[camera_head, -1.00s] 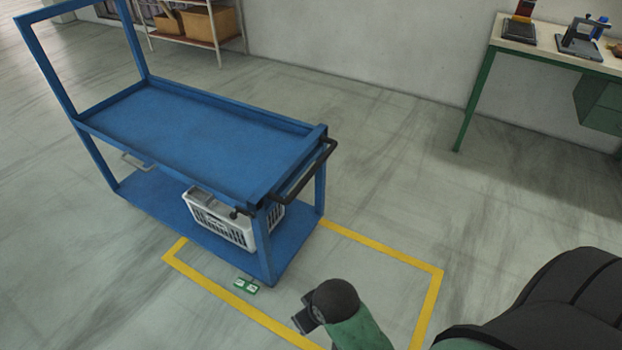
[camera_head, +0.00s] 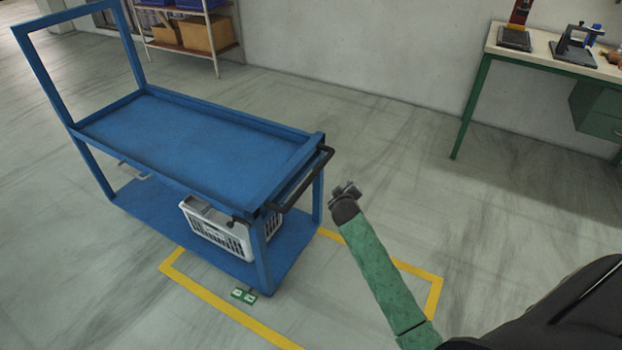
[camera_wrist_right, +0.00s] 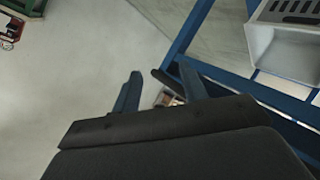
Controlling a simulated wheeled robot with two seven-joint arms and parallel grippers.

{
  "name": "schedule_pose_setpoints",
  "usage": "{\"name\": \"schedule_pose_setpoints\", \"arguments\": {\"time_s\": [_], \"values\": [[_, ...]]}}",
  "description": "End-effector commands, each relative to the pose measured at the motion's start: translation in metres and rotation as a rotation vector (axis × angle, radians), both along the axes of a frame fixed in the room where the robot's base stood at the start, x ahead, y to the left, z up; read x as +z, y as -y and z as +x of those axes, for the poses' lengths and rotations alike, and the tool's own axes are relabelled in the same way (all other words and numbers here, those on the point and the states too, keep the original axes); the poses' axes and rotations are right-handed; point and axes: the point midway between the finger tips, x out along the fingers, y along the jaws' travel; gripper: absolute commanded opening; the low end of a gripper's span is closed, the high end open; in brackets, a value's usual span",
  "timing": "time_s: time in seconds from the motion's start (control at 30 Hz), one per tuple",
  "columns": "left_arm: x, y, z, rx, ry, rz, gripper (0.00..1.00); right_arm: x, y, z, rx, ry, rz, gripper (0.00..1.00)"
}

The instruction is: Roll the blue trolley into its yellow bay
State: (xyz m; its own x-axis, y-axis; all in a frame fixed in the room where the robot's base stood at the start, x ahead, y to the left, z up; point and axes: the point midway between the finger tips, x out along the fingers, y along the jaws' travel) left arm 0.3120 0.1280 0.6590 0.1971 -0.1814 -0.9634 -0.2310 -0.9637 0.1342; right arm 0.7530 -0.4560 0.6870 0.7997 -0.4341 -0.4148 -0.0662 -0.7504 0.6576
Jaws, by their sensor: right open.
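The blue trolley (camera_head: 190,135) stands at the left in the head view, its near end just inside the yellow bay outline (camera_head: 225,308). A black handle (camera_head: 303,182) is on its near end. My right gripper (camera_head: 346,188) is open and empty, to the right of the handle with a small gap in the picture. In the right wrist view my gripper's fingers (camera_wrist_right: 160,88) are apart, with blue trolley frame (camera_wrist_right: 225,80) at the right. A dark bar shows by the right finger; I cannot tell if they touch. My left gripper is not in view.
A light grey crate (camera_head: 217,228) sits on the trolley's lower shelf. A small green marker (camera_head: 244,295) lies by the bay line. A green-legged workbench (camera_head: 545,50) stands at the back right, a shelf with boxes (camera_head: 205,32) at the back left. Floor between is clear.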

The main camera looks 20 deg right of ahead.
Motion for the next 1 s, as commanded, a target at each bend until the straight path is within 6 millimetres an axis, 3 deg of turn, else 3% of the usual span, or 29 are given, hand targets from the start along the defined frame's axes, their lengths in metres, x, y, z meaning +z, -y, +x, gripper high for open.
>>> {"name": "schedule_pose_setpoints", "arguments": {"time_s": [0.13,0.3,0.53,0.73,1.0], "values": [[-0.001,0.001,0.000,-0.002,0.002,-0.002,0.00,-0.015,0.026,0.020,0.100,0.074,-0.171,0.43],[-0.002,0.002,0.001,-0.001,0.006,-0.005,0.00,-0.032,0.029,0.032,0.259,0.155,-0.356,0.43],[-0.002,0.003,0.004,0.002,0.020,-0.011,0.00,-0.041,-0.005,0.039,0.523,0.294,-0.581,0.43],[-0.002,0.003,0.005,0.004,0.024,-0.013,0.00,-0.020,-0.044,0.035,0.701,0.442,-0.720,0.43],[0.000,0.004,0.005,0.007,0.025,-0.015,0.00,-0.010,-0.059,0.035,0.757,0.500,-0.788,0.43]]}}
